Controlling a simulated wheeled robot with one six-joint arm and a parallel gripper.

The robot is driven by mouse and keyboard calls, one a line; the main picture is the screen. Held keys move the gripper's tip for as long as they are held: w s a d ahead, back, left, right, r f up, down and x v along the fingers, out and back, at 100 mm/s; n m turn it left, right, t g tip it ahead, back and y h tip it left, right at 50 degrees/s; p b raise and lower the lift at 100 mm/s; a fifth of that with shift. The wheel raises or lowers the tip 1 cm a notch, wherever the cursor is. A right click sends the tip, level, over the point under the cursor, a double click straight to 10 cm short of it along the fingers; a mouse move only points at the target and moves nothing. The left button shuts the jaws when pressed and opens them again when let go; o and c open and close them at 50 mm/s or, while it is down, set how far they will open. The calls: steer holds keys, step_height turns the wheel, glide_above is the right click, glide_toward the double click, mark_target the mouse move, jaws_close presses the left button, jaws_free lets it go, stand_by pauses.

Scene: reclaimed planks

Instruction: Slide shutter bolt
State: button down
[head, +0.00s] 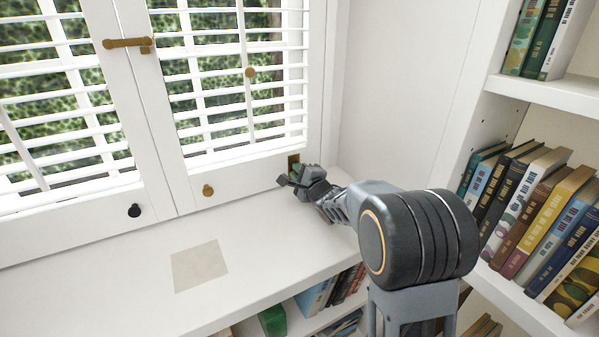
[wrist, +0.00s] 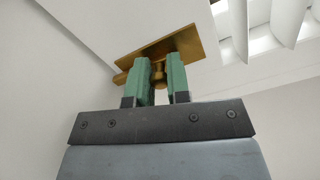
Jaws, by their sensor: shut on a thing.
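The shutter bolt is a brass piece on a brass plate (head: 293,160) at the lower right corner of the right shutter panel, just above the sill. In the wrist view the brass plate (wrist: 185,48) sits on white wood, and the bolt's small knob (wrist: 158,72) shows between my green fingers. My gripper (head: 292,176) is at the bolt in the head view, partly covering it. In the wrist view my gripper (wrist: 162,80) is shut on the knob, one finger on each side. How far the bolt is slid cannot be told.
White louvred shutters (head: 228,126) stand behind the sill, with a brass latch (head: 127,43) at top, a brass knob (head: 208,190) and a black knob (head: 134,210). A pale square (head: 199,266) lies on the bare sill. A bookshelf (head: 556,96) fills the right.

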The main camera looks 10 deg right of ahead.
step_height(320, 180, up, 2)
steer(key=shift+r+p, duration=0.1)
steer(key=shift+p, duration=0.85)
steer(key=c, duration=1.1)
jaws_free()
steer(key=shift+o, duration=0.2)
steer(key=p+v, duration=0.3)
steer(key=v, duration=1)
steer(key=shift+s+d, duration=0.15)
steer(key=shift+s, duration=0.2)
